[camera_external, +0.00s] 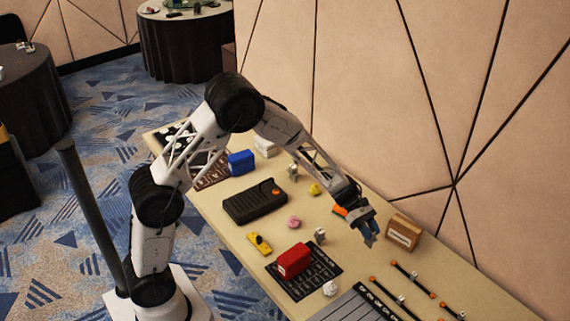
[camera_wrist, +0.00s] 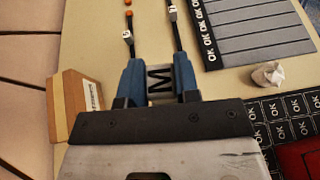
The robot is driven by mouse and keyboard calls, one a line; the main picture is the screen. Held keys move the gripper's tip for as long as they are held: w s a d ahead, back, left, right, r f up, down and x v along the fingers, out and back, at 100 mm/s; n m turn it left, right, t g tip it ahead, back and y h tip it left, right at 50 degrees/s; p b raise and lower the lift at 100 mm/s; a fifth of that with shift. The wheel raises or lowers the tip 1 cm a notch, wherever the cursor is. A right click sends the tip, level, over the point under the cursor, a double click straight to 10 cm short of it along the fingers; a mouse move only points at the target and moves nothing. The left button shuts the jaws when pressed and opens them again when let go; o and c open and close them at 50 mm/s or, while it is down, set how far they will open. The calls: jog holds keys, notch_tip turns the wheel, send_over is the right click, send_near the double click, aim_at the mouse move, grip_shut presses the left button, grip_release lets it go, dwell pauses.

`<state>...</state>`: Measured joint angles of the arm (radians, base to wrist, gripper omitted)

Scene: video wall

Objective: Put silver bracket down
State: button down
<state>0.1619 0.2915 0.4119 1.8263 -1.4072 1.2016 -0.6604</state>
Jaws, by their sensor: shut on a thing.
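My gripper (camera_external: 370,238) is above the right part of the table, just left of a cardboard box. Its blue fingers (camera_wrist: 160,80) point away from the wrist camera and are shut on a small grey piece with a zigzag shape, the silver bracket (camera_wrist: 160,76). The bracket sits between the two fingers in the wrist view. In the external view the fingers mostly hide it, and I cannot tell its height above the table (camera_external: 350,262) exactly. Two other small silvery pieces stand on the table, one near the red box (camera_external: 320,236) and one farther back (camera_external: 293,171).
The cardboard box (camera_external: 403,233) stands close to my gripper. Dark rods with orange ends (camera_external: 412,279) lie to the right. A grey striped board (camera_wrist: 250,35), a crumpled white piece (camera_wrist: 267,75) and a red box (camera_external: 294,262) on a black mat are nearby. Bare table lies between them.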

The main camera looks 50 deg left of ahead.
jog(key=w+a+t, duration=0.1)
jog(key=w+a, duration=0.9)
jog(key=w, duration=0.2)
jog(key=shift+a+r+n, duration=0.15)
jog(key=shift+a+n, duration=0.15)
jog(key=shift+n, duration=0.1)
notch_tip(320, 180, down, 6)
dwell(0.4)
jog(key=shift+f, duration=2)
jog(key=shift+f, duration=0.15)
jog(key=c, duration=0.8)
grip_release()
jog(key=shift+c, duration=0.2)
